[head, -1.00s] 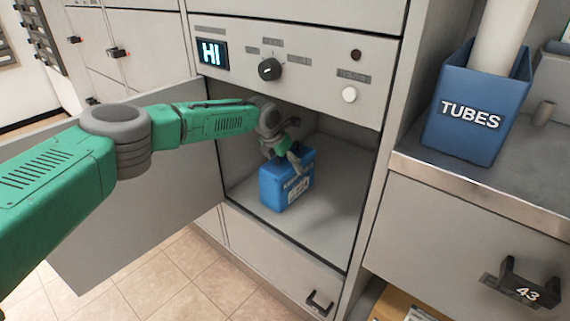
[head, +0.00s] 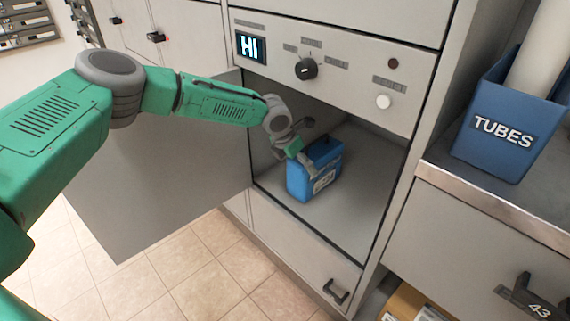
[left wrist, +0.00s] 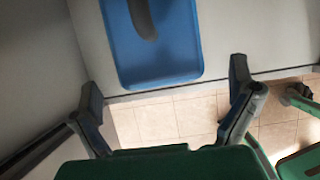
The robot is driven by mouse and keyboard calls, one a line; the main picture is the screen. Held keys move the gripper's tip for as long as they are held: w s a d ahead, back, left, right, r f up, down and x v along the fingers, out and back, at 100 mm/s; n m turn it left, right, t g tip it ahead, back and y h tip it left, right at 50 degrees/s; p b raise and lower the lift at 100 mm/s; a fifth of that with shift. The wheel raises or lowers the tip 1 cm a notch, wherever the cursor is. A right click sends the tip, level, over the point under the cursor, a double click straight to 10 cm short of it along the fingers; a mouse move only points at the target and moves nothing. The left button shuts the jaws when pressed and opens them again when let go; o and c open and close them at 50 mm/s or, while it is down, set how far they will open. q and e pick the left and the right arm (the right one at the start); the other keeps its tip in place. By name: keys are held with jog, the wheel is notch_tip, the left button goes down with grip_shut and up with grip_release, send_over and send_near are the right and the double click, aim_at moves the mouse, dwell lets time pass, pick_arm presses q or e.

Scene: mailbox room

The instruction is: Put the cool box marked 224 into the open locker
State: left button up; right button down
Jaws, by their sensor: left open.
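A blue cool box (head: 316,176) with a dark handle and a pale label stands upright on the floor of the open locker (head: 352,205), near its front edge. The print on the label is too small to read. My left gripper (head: 308,160) is at the box's top left in the head view. In the left wrist view the box (left wrist: 160,50) lies beyond the fingers, and the open left gripper (left wrist: 168,100) has nothing between its fingertips. My right gripper is in neither view.
The locker door (head: 165,175) stands open to the left. A panel with a lit HI display (head: 251,47), a knob (head: 306,69) and a white button (head: 384,101) is above the opening. A blue TUBES bin (head: 508,125) stands on the counter at right.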

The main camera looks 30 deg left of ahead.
pick_arm(q)
jog(key=s+d+f+n+g+h, duration=0.25)
jog(key=s+d+n, duration=0.3)
jog(key=s, duration=0.45)
jog(key=s+d+f+n+g+h+p, duration=0.1)
jog(key=s+d+f+n, duration=0.2)
jog(key=s+d+n, duration=0.5)
jog(key=s+d+f+n+g+h, duration=0.1)
jog(key=s+d+f+n+g, duration=0.15)
jog(key=s, duration=0.95)
jog(key=s+a+f+n+y, duration=0.2)
jog(key=s+a+n, duration=0.2)
jog(key=s+n, duration=0.8)
jog(key=s+a+r+n+t+y, duration=0.1)
jog(key=s+a+n+y, duration=0.3)
jog(key=a+n, duration=0.7)
jog(key=shift+s+a+r+t, duration=0.25)
jog(key=shift+s+a+t, duration=0.35)
jog(key=shift+a, duration=0.15)
